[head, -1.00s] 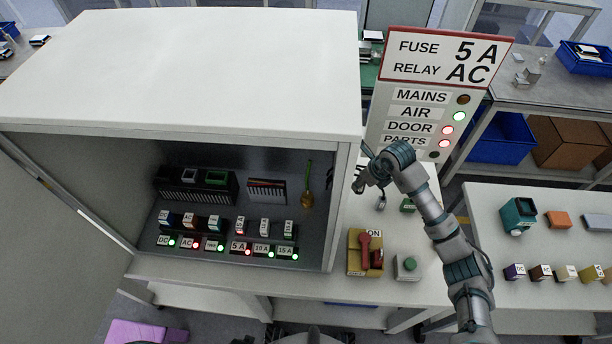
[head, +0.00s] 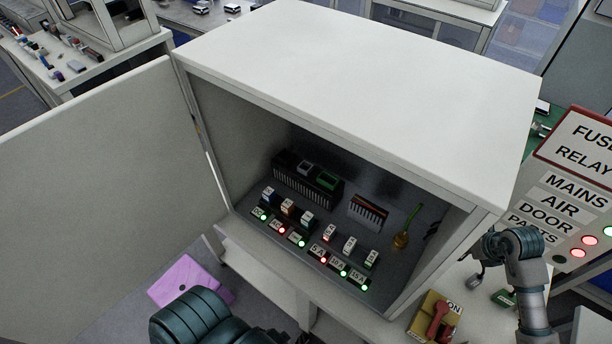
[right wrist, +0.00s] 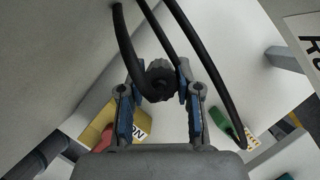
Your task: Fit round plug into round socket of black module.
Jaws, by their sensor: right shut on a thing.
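My right gripper (head: 482,250) is beside the right front edge of the open cabinet, above the side bench in the head view. In the right wrist view its fingers (right wrist: 158,68) are shut on a round black plug (right wrist: 160,84) with a thick black cable. The plug cannot be made out in the head view. A black module (head: 305,188) with a grey block and a green block on top stands at the back left inside the cabinet. Its round socket cannot be made out. My left gripper is not in view; a dark teal arm part of mine shows at the bottom.
The cabinet (head: 360,65) has a solid roof, and its door (head: 100,165) stands open to the left. Small labelled blocks and lit lamps line its floor. A red-handled yellow switch box (head: 436,318) and a green connector (head: 505,298) lie on the right bench.

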